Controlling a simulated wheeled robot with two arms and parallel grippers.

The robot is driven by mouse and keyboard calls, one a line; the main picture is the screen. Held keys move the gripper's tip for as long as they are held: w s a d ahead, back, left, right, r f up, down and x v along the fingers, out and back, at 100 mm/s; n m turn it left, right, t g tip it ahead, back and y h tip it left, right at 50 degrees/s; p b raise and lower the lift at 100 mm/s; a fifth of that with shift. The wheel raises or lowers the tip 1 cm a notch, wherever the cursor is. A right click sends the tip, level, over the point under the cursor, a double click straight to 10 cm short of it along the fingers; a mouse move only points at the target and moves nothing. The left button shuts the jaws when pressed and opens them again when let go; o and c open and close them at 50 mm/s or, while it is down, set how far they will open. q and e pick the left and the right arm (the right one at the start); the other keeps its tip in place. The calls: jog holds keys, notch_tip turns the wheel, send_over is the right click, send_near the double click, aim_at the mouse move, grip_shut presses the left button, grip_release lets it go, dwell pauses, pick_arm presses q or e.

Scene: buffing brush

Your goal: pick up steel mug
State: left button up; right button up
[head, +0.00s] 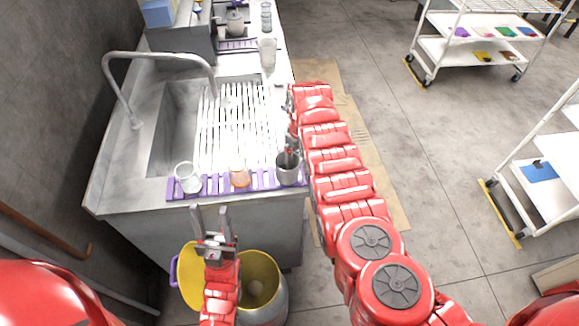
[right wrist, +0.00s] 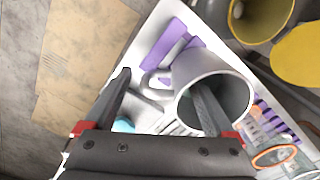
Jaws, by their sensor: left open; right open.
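The steel mug (head: 287,176) stands upright at the right end of a purple slatted mat (head: 215,185) on the counter. In the right wrist view the mug (right wrist: 190,68) shows its open mouth, with its handle (right wrist: 150,84) toward the left. My right gripper (right wrist: 162,80) is open over the mug. One finger appears to reach into its mouth and the other is outside, beyond the handle side. The mug's near wall and handle lie between the fingers; contact cannot be told. My left gripper (head: 212,222) is open and empty in front of the counter.
A clear glass (head: 187,177) and an orange-tinted glass (head: 239,175) stand left of the mug. Behind is a sink (head: 175,125) with a tall faucet (head: 107,75) and slatted drainer. A yellow-lined bin (head: 262,275) stands below my left gripper. White shelves are at right.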

jog(key=shift+s, duration=0.1)
grip_shut()
dwell(0.5)
jog(key=shift+r, duration=0.2)
